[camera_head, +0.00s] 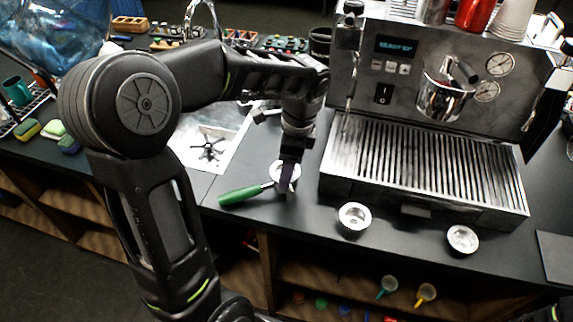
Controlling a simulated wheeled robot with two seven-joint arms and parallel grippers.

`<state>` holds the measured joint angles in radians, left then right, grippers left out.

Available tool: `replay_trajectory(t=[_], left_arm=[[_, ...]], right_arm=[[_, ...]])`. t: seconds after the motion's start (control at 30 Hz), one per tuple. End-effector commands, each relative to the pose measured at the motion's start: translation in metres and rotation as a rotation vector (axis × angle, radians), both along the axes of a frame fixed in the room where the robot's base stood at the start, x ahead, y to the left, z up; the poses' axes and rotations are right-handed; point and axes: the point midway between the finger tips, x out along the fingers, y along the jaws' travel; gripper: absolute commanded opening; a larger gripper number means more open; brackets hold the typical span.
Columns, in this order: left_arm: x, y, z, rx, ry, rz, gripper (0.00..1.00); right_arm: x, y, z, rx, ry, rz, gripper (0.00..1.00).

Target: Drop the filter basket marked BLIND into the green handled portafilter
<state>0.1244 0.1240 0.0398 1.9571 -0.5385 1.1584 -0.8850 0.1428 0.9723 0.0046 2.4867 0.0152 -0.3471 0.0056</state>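The green handled portafilter (241,194) lies on the dark counter left of the espresso machine, its handle pointing left. Its round metal head (284,167) is partly hidden behind my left gripper (287,185). The gripper points down at the head, with its fingertips at or just in front of the near rim; I cannot tell whether they touch it. The fingers are seen edge-on, so their opening does not show. One metal filter basket (354,217) stands on the counter right of the portafilter. Another basket (463,239) stands farther right. No BLIND mark is readable on either. My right gripper is not seen.
The espresso machine (425,205) with its slatted drip tray stands behind the baskets. A sink (207,143) lies left of the portafilter. Sponges (53,129) are at far left. The counter's front edge runs close before the baskets, with open shelves below.

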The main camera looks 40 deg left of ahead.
Motion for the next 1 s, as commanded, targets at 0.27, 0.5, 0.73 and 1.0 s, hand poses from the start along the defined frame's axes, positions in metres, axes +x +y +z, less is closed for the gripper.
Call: replay_trajectory(t=[0.27,0.5,0.73,1.0], left_arm=[[0.0,0.0001,-0.0032,0.0,0.0,0.0,0.24],[0.0,0.0001,-0.0033,0.0,0.0,0.0,0.24],[0.0,0.0,-0.0032,0.0,0.0,0.0,0.77],[0.0,0.0001,-0.0032,0.0,0.0,0.0,0.89]], right_arm=[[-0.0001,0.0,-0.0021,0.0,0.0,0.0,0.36],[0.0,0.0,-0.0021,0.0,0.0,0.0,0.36],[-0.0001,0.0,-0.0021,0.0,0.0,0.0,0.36],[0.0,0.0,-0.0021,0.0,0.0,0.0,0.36]])
